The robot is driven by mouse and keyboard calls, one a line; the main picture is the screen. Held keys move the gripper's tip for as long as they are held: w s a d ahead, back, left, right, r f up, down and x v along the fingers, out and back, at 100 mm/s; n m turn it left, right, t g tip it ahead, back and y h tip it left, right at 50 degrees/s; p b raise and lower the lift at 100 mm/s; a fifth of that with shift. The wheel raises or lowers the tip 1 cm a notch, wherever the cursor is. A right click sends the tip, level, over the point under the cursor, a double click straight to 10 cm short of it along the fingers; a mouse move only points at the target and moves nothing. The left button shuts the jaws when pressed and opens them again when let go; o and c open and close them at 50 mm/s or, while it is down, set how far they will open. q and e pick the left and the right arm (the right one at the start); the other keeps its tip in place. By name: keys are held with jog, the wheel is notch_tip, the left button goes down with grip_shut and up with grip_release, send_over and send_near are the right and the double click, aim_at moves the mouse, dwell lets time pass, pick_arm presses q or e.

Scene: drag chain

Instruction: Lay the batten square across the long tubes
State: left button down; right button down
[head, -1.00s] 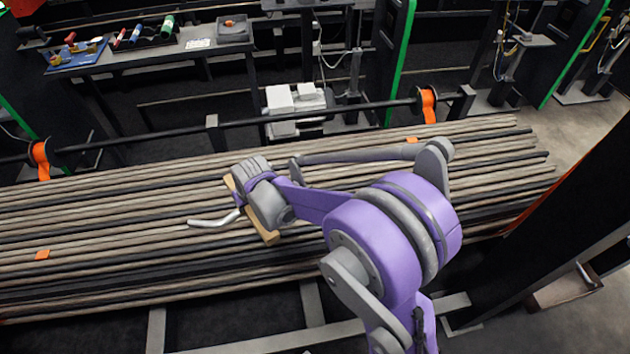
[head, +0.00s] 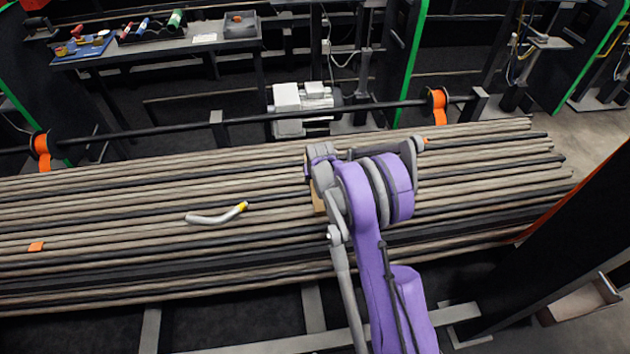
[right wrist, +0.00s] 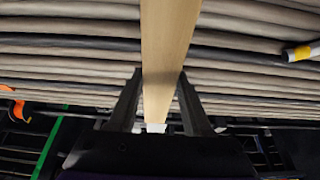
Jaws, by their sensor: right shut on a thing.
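The batten (head: 318,196) is a pale wooden strip, mostly hidden behind my right arm in the head view. In the right wrist view the batten (right wrist: 168,45) runs between the two dark fingers of my right gripper (right wrist: 158,80), which is shut on it. There it lies roughly square across the long tubes (right wrist: 60,60). In the head view the long tubes (head: 120,190) form a wide bed of brown and black lengths, and my right gripper (head: 317,172) is over its middle-right part. I cannot tell whether the batten touches the tubes. My left gripper is not in view.
A bent grey pipe with a yellow end (head: 215,217) lies on the tubes left of the batten. Orange tags (head: 36,246) mark the bed. A dark bar with orange rollers (head: 438,102) runs behind it. A dark post (head: 560,190) stands at right.

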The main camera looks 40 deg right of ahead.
aim_at(319, 208)
jog(key=shift+s+f+b, duration=0.1)
jog(key=shift+b, duration=0.2)
notch_tip(319, 208, down, 8)
jog(key=b, duration=0.6)
jog(key=shift+a+f, duration=0.1)
jog(key=shift+f, duration=0.1)
jog(key=shift+c, duration=1.3)
grip_release()
jog(key=p+v, duration=0.1)
jog(key=v, duration=1)
jog(key=shift+f, duration=0.1)
